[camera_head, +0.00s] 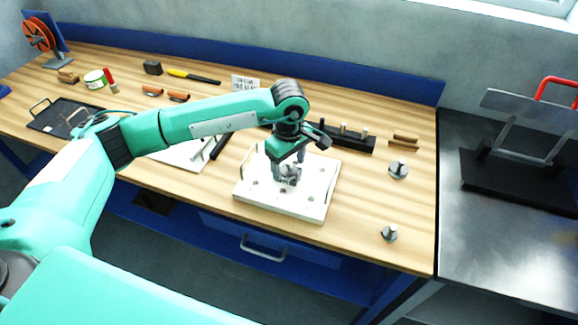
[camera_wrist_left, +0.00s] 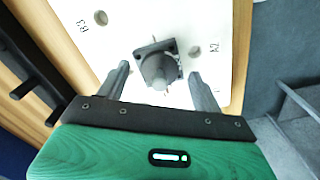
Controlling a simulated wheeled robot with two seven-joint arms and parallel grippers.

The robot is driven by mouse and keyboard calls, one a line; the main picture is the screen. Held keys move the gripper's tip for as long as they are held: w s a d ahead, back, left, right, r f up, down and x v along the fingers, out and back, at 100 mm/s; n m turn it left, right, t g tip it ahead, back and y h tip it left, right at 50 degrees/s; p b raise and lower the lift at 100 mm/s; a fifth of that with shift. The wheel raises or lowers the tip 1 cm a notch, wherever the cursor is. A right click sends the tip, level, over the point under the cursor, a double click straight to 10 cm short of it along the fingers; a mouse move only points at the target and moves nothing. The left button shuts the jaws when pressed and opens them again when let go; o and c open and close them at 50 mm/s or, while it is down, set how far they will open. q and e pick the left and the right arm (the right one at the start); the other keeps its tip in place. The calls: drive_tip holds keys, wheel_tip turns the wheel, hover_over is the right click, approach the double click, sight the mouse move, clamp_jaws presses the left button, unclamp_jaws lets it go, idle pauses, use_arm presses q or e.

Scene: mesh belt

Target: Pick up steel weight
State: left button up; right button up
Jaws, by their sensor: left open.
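Two small round grey metal pieces with upright knobs, which look like steel weights, stand on the right of the wooden table: one farther back (camera_head: 398,170) and one near the front edge (camera_head: 389,233). My left gripper (camera_head: 288,178) points down over a white board (camera_head: 305,209), left of both. In the left wrist view the gripper (camera_wrist_left: 160,73) is open. A grey metal part (camera_wrist_left: 157,66) with a square flange and round body stands on the board between and just beyond the fingertips. I see no clear contact. My right gripper is not in view.
A black block with metal pegs (camera_head: 347,138) stands behind the board. Brown bars (camera_head: 404,142) lie at the back right. A black tray (camera_head: 62,117) is at the far left. Wood around the two round pieces is clear. A steel bench (camera_head: 500,240) adjoins on the right.

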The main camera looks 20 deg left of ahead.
use_arm(q)
drive_tip(key=c, duration=1)
drive_tip(key=shift+c, duration=1)
drive_tip(key=shift+r, duration=0.15)
